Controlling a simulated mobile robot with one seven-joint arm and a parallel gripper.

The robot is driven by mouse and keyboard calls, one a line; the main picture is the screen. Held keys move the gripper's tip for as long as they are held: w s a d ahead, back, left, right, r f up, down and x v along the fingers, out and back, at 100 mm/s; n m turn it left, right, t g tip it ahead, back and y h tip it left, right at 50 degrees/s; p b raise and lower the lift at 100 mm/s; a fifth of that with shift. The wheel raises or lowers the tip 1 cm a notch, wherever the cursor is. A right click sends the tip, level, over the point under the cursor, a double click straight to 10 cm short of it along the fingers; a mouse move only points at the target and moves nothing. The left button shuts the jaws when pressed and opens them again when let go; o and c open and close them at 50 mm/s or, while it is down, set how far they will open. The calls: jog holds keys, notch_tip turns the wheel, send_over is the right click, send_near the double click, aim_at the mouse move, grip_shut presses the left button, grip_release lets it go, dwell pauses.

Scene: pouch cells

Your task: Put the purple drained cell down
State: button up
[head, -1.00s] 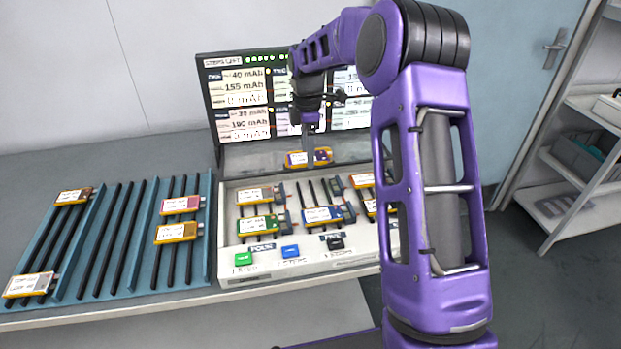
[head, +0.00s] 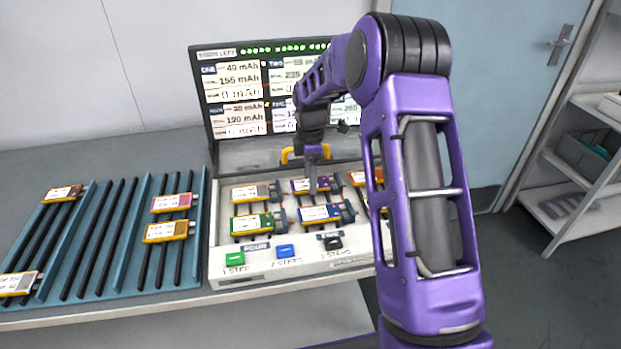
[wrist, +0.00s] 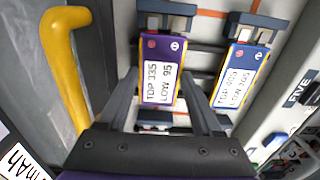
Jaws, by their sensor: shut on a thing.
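The purple cell (head: 301,186) with a white label is in the middle bay of the back row of the charger (head: 226,268). My gripper (head: 313,188) comes down on it from above. In the wrist view the purple cell (wrist: 163,72) lies between my two fingers (wrist: 166,94), which are shut on its sides. Its far end meets a dark clip block (wrist: 167,15). Whether it rests fully on the rails beneath is hard to tell.
A yellow handle (head: 287,156) and screen (head: 238,92) stand behind. A blue rack (head: 120,225) holds several cells.

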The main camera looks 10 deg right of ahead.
jog(key=shift+f, duration=0.1)
jog(key=o, duration=1)
notch_tip(320, 180, up, 12)
jog(key=shift+r+p, duration=0.2)
jog(key=shift+p, duration=0.75)
